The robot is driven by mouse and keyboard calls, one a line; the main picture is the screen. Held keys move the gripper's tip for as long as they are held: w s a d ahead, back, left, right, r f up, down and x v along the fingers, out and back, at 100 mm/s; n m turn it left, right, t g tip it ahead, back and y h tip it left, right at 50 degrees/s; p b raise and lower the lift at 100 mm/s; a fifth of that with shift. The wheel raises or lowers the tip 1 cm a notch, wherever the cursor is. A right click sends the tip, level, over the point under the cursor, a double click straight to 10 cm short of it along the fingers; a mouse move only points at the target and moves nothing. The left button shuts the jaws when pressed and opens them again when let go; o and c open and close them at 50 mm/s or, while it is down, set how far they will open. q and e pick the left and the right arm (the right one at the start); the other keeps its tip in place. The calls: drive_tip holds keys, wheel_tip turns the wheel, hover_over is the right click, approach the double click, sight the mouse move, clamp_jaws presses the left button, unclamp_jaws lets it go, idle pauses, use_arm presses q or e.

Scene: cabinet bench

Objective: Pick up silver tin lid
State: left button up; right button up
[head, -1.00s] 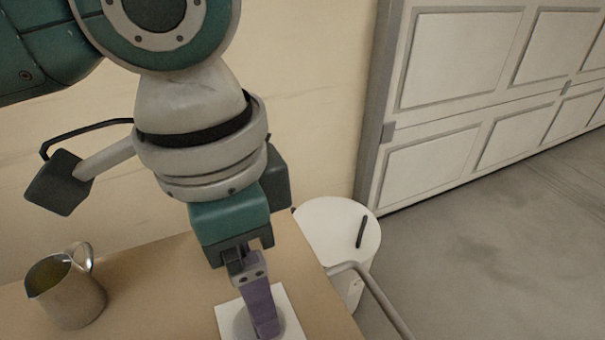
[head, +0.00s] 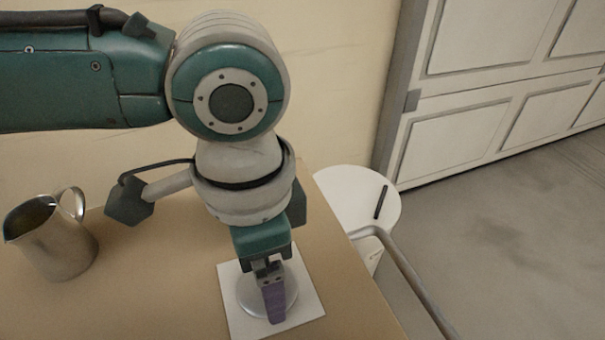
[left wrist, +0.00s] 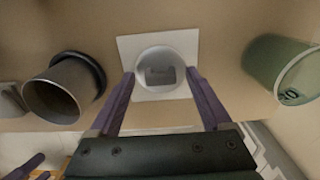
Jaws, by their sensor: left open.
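The silver tin lid (head: 247,296) is a round, shiny disc lying flat on a white square (head: 308,309) on the tan bench. It also shows in the left wrist view (left wrist: 160,60), near the middle of the white square. My left gripper (head: 273,312) points down over the lid and hides part of it in the head view. In the left wrist view its two purple fingers (left wrist: 159,75) are apart, one on each side of the lid's near part. Whether they touch it or hover just above I cannot tell.
A metal pitcher (head: 52,245) stands at the bench's left. A white round-topped stand (head: 345,190) and a metal rail (head: 412,275) are beyond the right edge.

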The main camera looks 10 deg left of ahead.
use_arm(q)
drive_tip(key=shift+c, duration=0.4)
clamp_jaws()
